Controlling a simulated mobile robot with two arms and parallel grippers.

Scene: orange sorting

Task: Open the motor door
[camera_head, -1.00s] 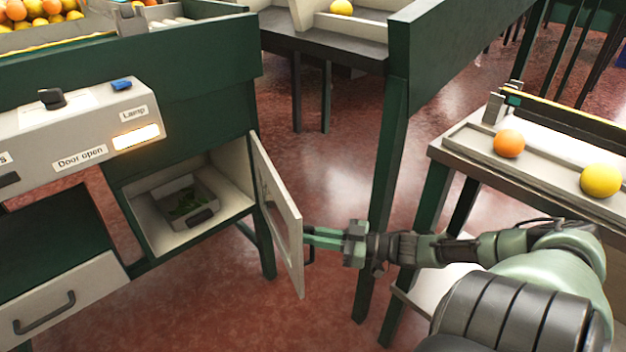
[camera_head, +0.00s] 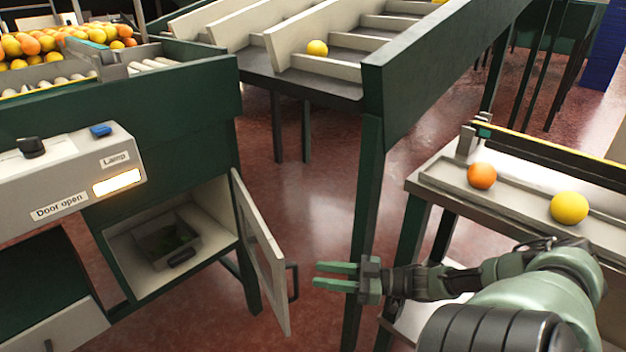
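The motor door (camera_head: 262,250) is a pale panel with a dark handle (camera_head: 292,281), hinged at the right side of the compartment opening. It stands swung wide open. Inside the open compartment (camera_head: 215,207) sits a grey tray (camera_head: 198,238) with dark green contents and a dark handle. My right gripper (camera_head: 316,275) is just right of the door handle, apart from it. Its two green fingers point left with a gap between them and hold nothing. My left gripper is not in view.
A control panel (camera_head: 75,168) with a lit lamp (camera_head: 118,183) and a "Door open" label is above the compartment. A green table leg (camera_head: 364,220) stands close behind my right gripper. A side table (camera_head: 520,200) at right carries an orange and a yellow fruit.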

